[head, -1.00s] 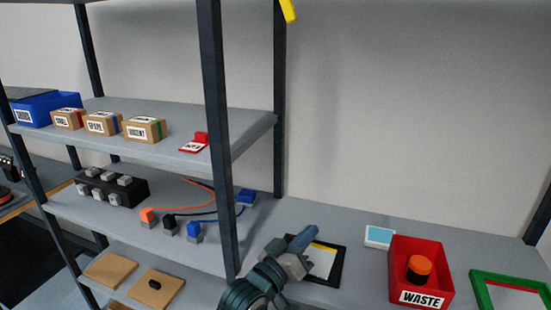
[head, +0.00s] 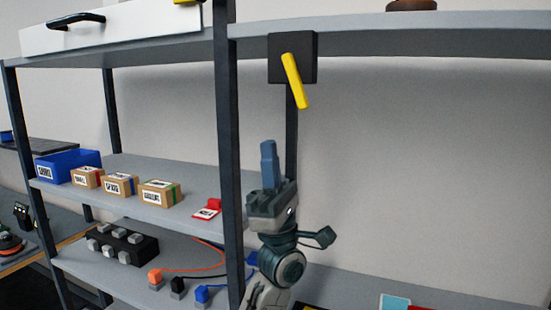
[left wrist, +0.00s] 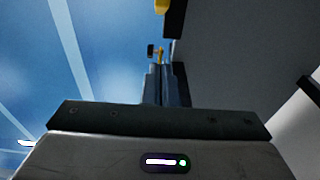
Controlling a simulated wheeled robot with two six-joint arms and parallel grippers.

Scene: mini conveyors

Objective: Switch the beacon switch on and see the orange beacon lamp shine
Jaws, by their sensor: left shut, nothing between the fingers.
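The beacon switch is a black box (head: 279,55) with a slanted yellow lever (head: 294,80), on the front edge of the upper shelf in the head view. The lever's lower end points down and a little right. My left gripper (head: 269,158) points up below the switch, shut and empty, apart from the lever. Its fingers show in the left wrist view (left wrist: 161,85), with a yellow piece (left wrist: 161,6) above them. A brownish round thing (head: 411,5), perhaps the beacon's base, is cut off by the top edge; no light shows on it. My right gripper is out of view.
A dark shelf post (head: 229,160) stands just left of my left gripper. Shelves on the left hold a blue bin (head: 68,165), boxes (head: 159,193) and coloured plugs (head: 155,276). A white drawer (head: 120,32) is at upper left. Space to the right is open.

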